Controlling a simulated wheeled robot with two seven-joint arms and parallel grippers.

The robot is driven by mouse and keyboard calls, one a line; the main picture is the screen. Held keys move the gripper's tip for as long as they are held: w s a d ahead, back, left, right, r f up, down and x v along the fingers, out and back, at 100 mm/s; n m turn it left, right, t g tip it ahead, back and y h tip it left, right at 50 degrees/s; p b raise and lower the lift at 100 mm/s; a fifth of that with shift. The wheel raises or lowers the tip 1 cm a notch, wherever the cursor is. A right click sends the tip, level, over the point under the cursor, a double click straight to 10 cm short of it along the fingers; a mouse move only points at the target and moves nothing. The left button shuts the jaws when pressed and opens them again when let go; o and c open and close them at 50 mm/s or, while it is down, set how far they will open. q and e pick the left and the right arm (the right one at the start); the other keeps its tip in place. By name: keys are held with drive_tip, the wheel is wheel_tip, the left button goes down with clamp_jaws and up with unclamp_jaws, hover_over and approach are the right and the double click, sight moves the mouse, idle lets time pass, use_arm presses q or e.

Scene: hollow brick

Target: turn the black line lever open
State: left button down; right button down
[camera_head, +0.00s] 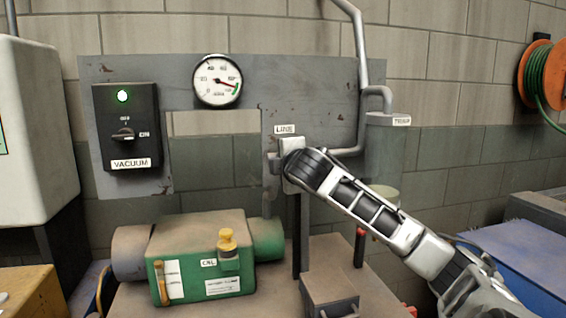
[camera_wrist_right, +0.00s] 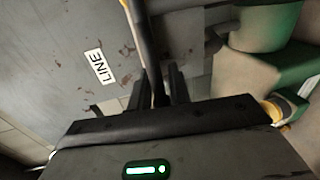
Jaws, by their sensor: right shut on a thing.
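The black line lever (camera_wrist_right: 145,40) shows in the right wrist view as a dark bar running down from the top edge into my right gripper. My right gripper (camera_wrist_right: 158,82) is shut on it, with one dark finger on each side of the bar. The LINE label (camera_wrist_right: 99,65) is on the grey panel left of the lever. In the head view the LINE label (camera_head: 285,129) is just above my right wrist, which covers the lever and the fingers. The lever's exact angle cannot be told there. My left gripper is not in view.
A VACUUM switch box (camera_head: 126,127) with a lit green lamp and a round gauge (camera_head: 217,80) are on the panel (camera_head: 285,100). A green pump (camera_head: 200,262) sits below. A clear vessel (camera_head: 385,150) and grey pipes (camera_head: 361,70) stand near my right arm.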

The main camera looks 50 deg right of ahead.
drive_tip(key=shift+f, duration=0.15)
drive_tip(key=c, duration=1.5)
unclamp_jaws()
drive_tip(key=shift+s+a+b, duration=0.3)
drive_tip(key=shift+s+a, duration=0.05)
drive_tip(key=shift+s, duration=0.15)
use_arm(q)
drive_tip(key=b, duration=0.1)
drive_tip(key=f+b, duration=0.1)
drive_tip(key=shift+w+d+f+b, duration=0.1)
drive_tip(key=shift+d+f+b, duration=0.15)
drive_tip(key=shift+b, duration=0.15)
use_arm(e)
drive_tip(key=v, duration=1.5)
drive_tip(key=shift+d, duration=0.15)
